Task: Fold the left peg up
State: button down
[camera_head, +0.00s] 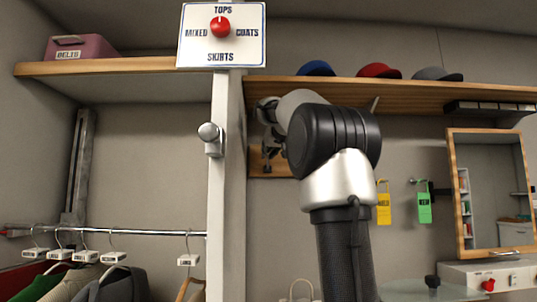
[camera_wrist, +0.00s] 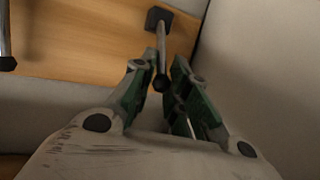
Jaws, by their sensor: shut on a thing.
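A wooden peg board (camera_head: 257,165) is on the wall just right of the white post, mostly hidden behind my arm in the head view. The board (camera_wrist: 90,48) fills the upper left of the wrist view. A dark metal peg (camera_wrist: 161,42) sticks out from a black mount near the board's end. My gripper (camera_wrist: 164,76) is shut on this peg, its green-lined fingers on both sides of the rounded tip. Another peg (camera_wrist: 5,45) shows at the left edge of the wrist view, apart from the fingers. In the head view the fingers are hard to make out.
A shelf with several caps (camera_head: 380,71) runs above my arm. The white post (camera_head: 228,190) with a knob stands close on the left. Hanging tags (camera_head: 424,208), a mirror (camera_head: 490,190) and a counter are at right. Clothes hang on a rail (camera_head: 120,231) at lower left.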

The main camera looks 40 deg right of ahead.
jog(key=shift+w+d+r+g+y, duration=0.25)
jog(key=shift+w+r+g+y, duration=0.3)
jog(key=shift+g, duration=0.35)
jog(key=shift+f+m, duration=0.1)
jog(key=shift+m, duration=0.2)
jog(key=c, duration=1.3)
grip_release()
jog(key=shift+c, duration=0.2)
jog(key=v, duration=1.2)
